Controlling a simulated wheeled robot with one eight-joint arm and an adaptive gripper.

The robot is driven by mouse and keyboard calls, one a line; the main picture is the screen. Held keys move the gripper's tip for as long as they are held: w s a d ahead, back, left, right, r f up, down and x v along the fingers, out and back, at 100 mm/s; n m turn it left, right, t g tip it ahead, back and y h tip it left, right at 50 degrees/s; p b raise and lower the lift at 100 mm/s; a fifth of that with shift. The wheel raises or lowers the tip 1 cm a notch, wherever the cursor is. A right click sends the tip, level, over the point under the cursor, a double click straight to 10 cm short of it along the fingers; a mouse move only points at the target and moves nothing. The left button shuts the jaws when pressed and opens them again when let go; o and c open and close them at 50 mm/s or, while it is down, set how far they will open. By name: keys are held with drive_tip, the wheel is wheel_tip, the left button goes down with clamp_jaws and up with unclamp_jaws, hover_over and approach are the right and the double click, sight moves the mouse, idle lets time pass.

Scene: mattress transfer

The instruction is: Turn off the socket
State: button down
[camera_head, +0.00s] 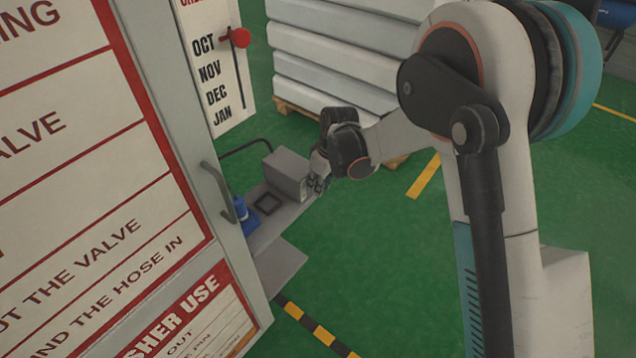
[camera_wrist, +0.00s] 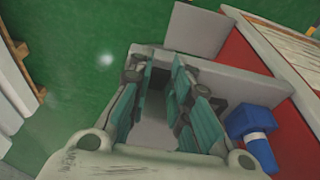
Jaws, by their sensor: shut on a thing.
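A grey box (camera_head: 287,172), which appears to be the socket's housing, stands on a grey panel (camera_head: 272,222) beside the large sign board. A blue plug-like part (camera_head: 244,214) is on the same panel, nearer the board; it also shows in the wrist view (camera_wrist: 252,130). My gripper (camera_head: 317,178) is at the box's right face. In the wrist view my gripper's teal fingers (camera_wrist: 160,80) are on either side of a grey part of the box. The gripper is shut on that part. The fingers hide most of the box there, and no switch position can be made out.
The large sign board (camera_head: 120,190) with a metal handle (camera_head: 220,190) fills the left side. A stack of pale mattresses (camera_head: 335,55) lies on a wooden pallet (camera_head: 295,110) behind. The green floor (camera_head: 380,270) to the right of the panel is clear.

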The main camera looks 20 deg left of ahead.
drive_tip(key=shift+s+d+f+t+y+b, duration=0.15)
drive_tip(key=shift+f+t+y+b, duration=0.4)
drive_tip(key=shift+y+b, duration=0.6)
drive_tip(key=shift+w+d+f+t+y+b, duration=0.15)
drive_tip(key=shift+f+t+y+b, duration=0.45)
drive_tip(key=shift+y, duration=0.85)
drive_tip(key=shift+s+d+f+t+y+b, duration=0.15)
drive_tip(key=shift+f+t+y+b, duration=0.3)
drive_tip(key=shift+y+b, duration=0.75)
drive_tip(key=c, duration=1.5)
unclamp_jaws()
drive_tip(key=v, duration=1.2)
drive_tip(key=shift+d+f, duration=0.15)
drive_tip(key=shift+f, duration=0.15)
